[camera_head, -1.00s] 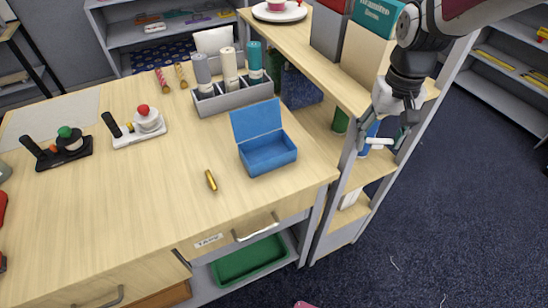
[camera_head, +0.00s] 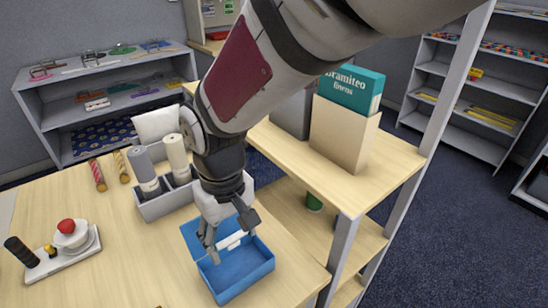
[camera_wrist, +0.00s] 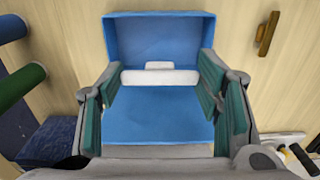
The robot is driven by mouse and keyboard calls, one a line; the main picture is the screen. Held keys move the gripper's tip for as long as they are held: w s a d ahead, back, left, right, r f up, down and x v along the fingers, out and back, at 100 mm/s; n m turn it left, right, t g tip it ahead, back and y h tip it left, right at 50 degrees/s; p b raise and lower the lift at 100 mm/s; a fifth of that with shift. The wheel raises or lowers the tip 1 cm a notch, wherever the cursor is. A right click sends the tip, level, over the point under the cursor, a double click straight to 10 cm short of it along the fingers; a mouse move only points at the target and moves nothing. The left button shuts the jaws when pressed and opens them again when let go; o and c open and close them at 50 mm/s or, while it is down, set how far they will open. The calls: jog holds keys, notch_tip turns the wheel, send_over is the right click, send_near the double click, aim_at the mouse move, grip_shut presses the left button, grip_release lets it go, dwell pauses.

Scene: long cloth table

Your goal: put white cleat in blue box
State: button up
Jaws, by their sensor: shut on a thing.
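The white cleat (camera_head: 235,240) is held between the fingertips of my gripper (camera_head: 230,246). In the wrist view the cleat (camera_wrist: 160,77) lies crosswise between the two green-padded fingers of my gripper (camera_wrist: 158,84). The blue box (camera_head: 240,276) stands open on the table, its lid tilted back. My gripper is over the box opening; the exact height of the cleat above the box floor is hard to tell. In the wrist view the blue box (camera_wrist: 160,120) fills the space behind the cleat.
A grey holder (camera_head: 167,204) with rolls stands behind the box. A wooden shelf unit (camera_head: 345,200) with a folder and books is to the right. A tray with a red-topped white pot (camera_head: 72,236) is at left. A brass piece (camera_wrist: 267,34) lies near the box.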

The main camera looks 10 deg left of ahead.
aim_at(237, 271)
notch_tip(237, 271, down, 9)
jog(key=shift+f, duration=0.2)
dwell(0.3)
jog(key=shift+f, duration=0.15)
jog(key=o, duration=0.8)
